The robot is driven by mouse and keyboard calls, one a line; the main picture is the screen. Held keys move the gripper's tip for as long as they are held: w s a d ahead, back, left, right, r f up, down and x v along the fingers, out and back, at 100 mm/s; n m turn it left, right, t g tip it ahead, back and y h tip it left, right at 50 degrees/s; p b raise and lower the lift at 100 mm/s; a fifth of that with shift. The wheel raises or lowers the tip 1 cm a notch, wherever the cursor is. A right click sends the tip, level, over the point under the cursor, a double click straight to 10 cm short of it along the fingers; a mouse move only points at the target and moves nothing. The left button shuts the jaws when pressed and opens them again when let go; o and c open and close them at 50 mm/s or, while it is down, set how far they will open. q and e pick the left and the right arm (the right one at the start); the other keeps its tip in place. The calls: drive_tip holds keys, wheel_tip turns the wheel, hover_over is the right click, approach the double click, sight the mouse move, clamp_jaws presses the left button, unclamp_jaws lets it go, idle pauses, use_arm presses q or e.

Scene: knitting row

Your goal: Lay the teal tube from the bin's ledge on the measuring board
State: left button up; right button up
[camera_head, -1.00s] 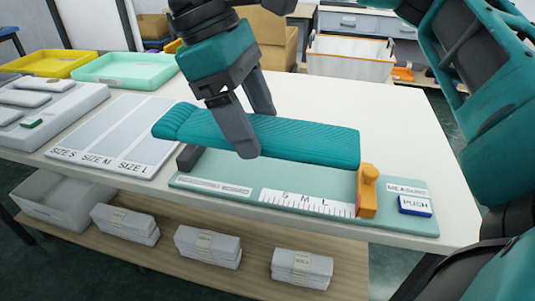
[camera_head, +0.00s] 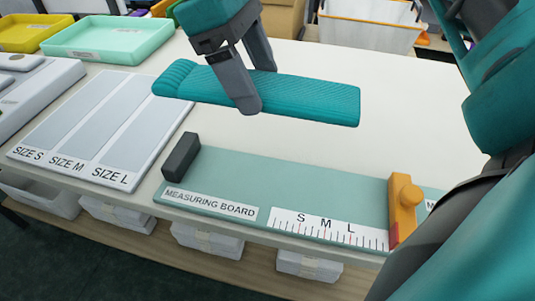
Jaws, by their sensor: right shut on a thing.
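My right gripper (camera_head: 252,88) is shut on the teal tube (camera_head: 305,97), a ribbed knitted piece, gripping it left of its middle. The tube is held lengthwise in the air, behind and above the measuring board (camera_head: 285,180) as seen here. The pale green board lies on the table with a dark block (camera_head: 182,157) at its left end, an orange slider (camera_head: 403,207) to the right and an S-M-L scale (camera_head: 327,230) along its front. The board's top is bare between block and slider. My left gripper is not in view.
A grey size mat (camera_head: 100,125) marked S, M and L lies left of the board. A mint tray (camera_head: 110,38) and a yellow tray (camera_head: 30,32) stand at the back left. A white bin (camera_head: 367,27) stands behind the table. White bundles sit on the shelf below.

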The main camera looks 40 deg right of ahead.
drive_tip(key=b, duration=0.4)
hover_over(266, 181)
drive_tip(key=w+a, duration=0.1)
wheel_tip(266, 181, down, 13)
drive_tip(key=shift+f, duration=0.1)
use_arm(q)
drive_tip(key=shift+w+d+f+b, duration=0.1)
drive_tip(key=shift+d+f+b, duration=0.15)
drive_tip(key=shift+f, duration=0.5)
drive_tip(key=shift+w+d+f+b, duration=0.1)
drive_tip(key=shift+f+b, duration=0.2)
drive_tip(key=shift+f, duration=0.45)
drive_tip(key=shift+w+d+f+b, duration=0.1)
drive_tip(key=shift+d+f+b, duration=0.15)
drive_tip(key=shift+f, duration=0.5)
use_arm(e)
drive_tip(key=shift+f, duration=2.2)
drive_tip(key=shift+f, duration=0.2)
drive_tip(key=o, duration=1)
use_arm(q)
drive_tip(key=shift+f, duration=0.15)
use_arm(e)
drive_tip(key=shift+r, duration=0.15)
